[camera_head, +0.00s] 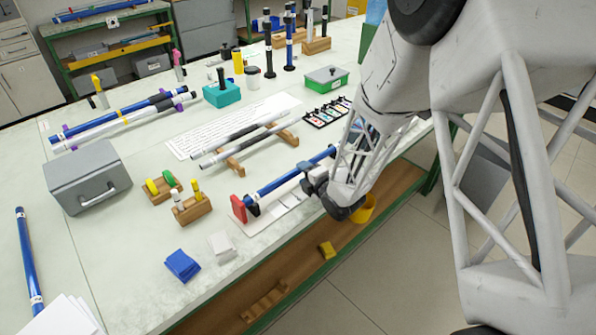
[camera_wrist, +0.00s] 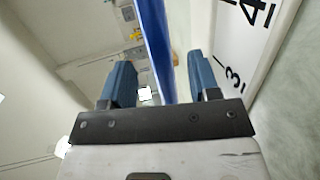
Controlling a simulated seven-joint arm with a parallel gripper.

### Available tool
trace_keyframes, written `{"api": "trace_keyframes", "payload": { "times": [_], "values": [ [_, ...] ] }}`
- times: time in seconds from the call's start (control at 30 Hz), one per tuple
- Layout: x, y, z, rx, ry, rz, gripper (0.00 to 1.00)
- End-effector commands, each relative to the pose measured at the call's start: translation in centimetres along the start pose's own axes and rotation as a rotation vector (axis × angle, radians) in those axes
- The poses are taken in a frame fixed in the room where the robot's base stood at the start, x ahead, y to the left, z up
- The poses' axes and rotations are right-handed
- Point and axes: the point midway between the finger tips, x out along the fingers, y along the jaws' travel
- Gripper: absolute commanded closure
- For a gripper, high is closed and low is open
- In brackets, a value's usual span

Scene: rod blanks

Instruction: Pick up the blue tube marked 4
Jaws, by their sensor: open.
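A blue tube (camera_head: 288,177) lies on a low stand near the table's front edge, beside a red block (camera_head: 238,208). My gripper (camera_head: 325,187) is at the right end of this tube, and my arm hides part of that end. In the wrist view, my gripper (camera_wrist: 160,62) is open, with one blue finger on each side of a blue tube (camera_wrist: 154,38). The fingers look apart from the tube. No number on the tube itself is readable. A white board (camera_wrist: 232,48) beside it bears the printed numbers 3 and 4.
Grey tubes (camera_head: 240,140) on wooden rests lie behind. More blue tubes (camera_head: 110,123) lie at the left back, and another (camera_head: 28,262) at the left front.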

Motion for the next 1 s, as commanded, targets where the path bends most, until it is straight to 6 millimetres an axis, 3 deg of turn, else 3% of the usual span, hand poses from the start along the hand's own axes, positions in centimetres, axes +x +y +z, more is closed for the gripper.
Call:
{"api": "trace_keyframes", "payload": {
  "times": [0.6,1.0],
  "values": [
    [4.4,-0.1,-0.2,0.0,0.001,0.0,0.44],
    [5.1,-0.1,-0.1,0.0,0.0,0.0,0.44]
  ]
}}
